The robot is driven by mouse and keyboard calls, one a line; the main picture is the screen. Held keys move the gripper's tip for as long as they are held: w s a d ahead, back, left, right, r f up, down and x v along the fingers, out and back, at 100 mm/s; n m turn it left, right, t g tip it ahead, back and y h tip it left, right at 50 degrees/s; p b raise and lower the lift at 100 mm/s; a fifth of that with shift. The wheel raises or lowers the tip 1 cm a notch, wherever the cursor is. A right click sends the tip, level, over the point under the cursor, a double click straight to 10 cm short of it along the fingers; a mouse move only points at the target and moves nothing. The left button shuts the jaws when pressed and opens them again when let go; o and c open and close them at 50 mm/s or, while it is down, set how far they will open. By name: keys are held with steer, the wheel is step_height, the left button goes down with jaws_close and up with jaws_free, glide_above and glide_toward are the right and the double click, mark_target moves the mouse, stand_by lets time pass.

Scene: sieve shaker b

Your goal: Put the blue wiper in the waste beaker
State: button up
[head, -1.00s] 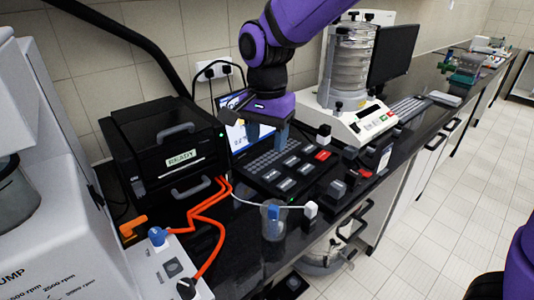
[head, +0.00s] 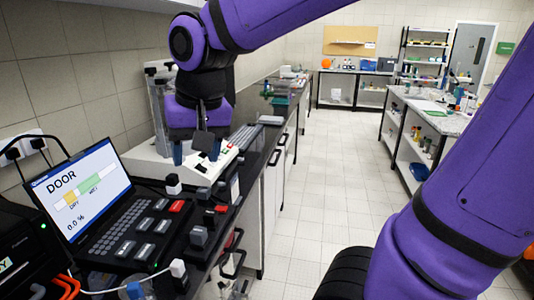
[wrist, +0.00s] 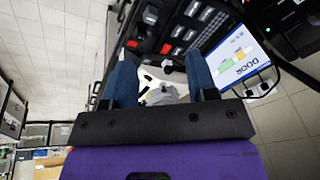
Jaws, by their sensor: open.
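In the wrist view my gripper (wrist: 162,72) is also open, and I see nothing clearly held; a small grey and yellowish shape shows between the fingers, too unclear to name. A clear beaker with something blue at its top (head: 137,290) is cut off by the bottom edge of the head view. I cannot tell whether that blue is the wiper. My gripper is well apart from it, farther along the bench. No other blue wiper is identifiable.
A laptop showing DOOR (head: 88,190) and a black button panel (head: 150,235) stand on the dark bench, with small blocks along its front. The white sieve shaker (head: 150,165) stands beyond. The tiled floor (head: 330,170) to the right is clear.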

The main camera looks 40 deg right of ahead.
steer(key=s+d+n+t, duration=0.2)
steer(key=s+d+n, duration=0.1)
steer(key=s+d, duration=0.4)
steer(key=shift+s+d+r+h, duration=0.15)
steer(key=shift+s+d+h, duration=0.25)
steer(key=shift+s, duration=1.05)
